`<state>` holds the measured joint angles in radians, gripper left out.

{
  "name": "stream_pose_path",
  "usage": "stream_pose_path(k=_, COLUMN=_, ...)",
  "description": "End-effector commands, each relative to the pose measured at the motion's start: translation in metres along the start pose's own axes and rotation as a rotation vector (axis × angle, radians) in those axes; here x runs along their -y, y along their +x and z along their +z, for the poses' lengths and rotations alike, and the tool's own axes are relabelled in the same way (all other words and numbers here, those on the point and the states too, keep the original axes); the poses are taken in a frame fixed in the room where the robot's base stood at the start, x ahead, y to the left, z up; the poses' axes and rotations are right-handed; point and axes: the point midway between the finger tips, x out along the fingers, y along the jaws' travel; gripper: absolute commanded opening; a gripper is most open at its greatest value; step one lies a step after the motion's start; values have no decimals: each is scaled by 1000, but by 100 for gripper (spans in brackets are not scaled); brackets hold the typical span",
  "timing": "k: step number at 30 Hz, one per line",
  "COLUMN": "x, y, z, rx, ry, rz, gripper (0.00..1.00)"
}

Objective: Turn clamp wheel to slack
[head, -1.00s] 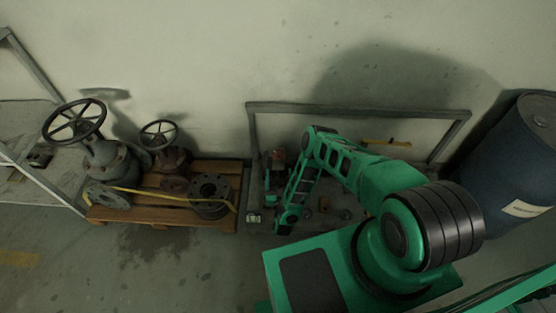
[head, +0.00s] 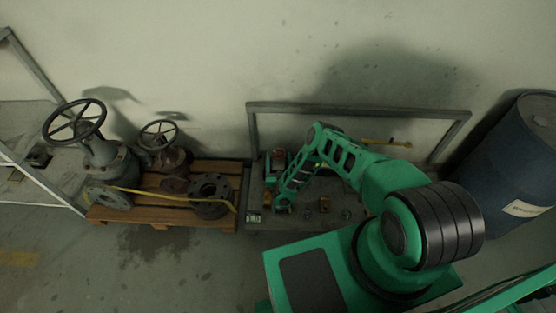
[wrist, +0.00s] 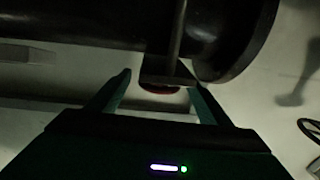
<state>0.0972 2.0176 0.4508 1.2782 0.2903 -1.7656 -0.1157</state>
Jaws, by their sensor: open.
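In the wrist view my gripper (wrist: 158,82) is open, its two fingers apart at either side of a small dark block (wrist: 165,72) with a red piece (wrist: 159,89) beneath it. A thin upright rod (wrist: 178,30) meets this block. The fingers appear clear of it; contact cannot be told. I cannot clearly make out the clamp wheel; my gripper is not distinct in the head view.
A large dark cylinder (wrist: 75,22) with a flange (wrist: 240,40) fills the top of the wrist view. Left of the bench, a pallet (head: 160,220) carries valves with handwheels (head: 74,121). A blue drum (head: 510,155) stands at right. Small parts lie on the bench.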

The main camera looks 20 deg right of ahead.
Motion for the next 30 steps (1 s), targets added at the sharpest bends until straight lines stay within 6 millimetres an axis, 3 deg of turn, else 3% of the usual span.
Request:
stream_pose_path(k=11, x=0, y=6, z=0, rx=1, ry=0, rz=-1, gripper=72)
stream_pose_path(k=16, x=0, y=6, z=0, rx=1, ry=0, rz=0, gripper=34)
stream_pose_path(k=17, x=0, y=6, z=0, rx=1, ry=0, rz=-1, gripper=31)
stream_pose_path(k=30, x=2, y=6, z=-1, rx=-1, ry=-3, rz=-80, gripper=31)
